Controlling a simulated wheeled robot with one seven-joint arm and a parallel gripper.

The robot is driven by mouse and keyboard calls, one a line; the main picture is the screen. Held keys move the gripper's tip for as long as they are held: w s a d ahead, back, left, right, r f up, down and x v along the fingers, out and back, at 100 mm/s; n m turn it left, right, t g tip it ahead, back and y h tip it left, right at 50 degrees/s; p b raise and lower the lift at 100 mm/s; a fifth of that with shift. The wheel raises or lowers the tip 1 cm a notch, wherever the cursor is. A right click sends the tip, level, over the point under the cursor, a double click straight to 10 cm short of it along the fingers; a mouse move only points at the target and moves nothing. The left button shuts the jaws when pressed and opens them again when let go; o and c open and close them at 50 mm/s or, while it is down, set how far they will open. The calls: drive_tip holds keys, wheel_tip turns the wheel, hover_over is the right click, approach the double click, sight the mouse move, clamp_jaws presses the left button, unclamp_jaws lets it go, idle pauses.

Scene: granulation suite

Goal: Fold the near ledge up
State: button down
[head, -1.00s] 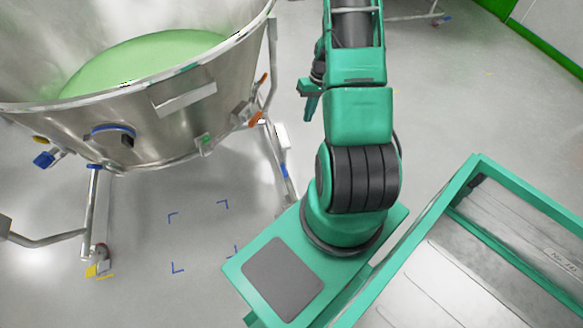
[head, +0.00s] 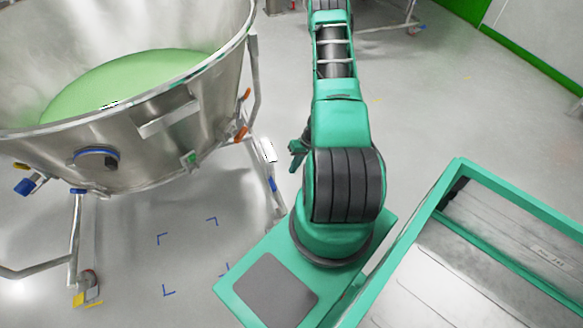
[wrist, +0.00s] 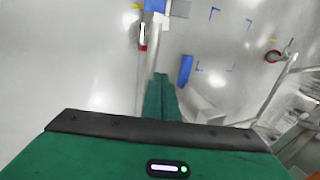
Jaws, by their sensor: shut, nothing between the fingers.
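My gripper (head: 298,150) hangs low beside my arm, to the right of the steel bowl (head: 130,155), apart from it in the picture. In the wrist view its green fingers (wrist: 160,100) are together with nothing between them, above the floor and a steel leg. A flat steel flap (head: 168,115) sticks out from the bowl's near side, below the rim. It may be the near ledge, but I cannot tell for certain. The flap is not clearly seen in the wrist view.
Green powder (head: 130,80) lies in the bowl. The bowl stands on steel legs with castors (head: 88,285). Orange clips (head: 241,133) and a blue fitting (head: 97,157) stick out from its side. Blue corner marks (head: 163,239) are on the floor. Clear floor lies beyond my arm.

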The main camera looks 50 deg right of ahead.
drive_tip(key=w+a+f, duration=0.3)
drive_tip(key=a+f, duration=0.3)
idle(0.3)
drive_tip(key=shift+d+f, duration=0.1)
drive_tip(key=shift+f, duration=0.1)
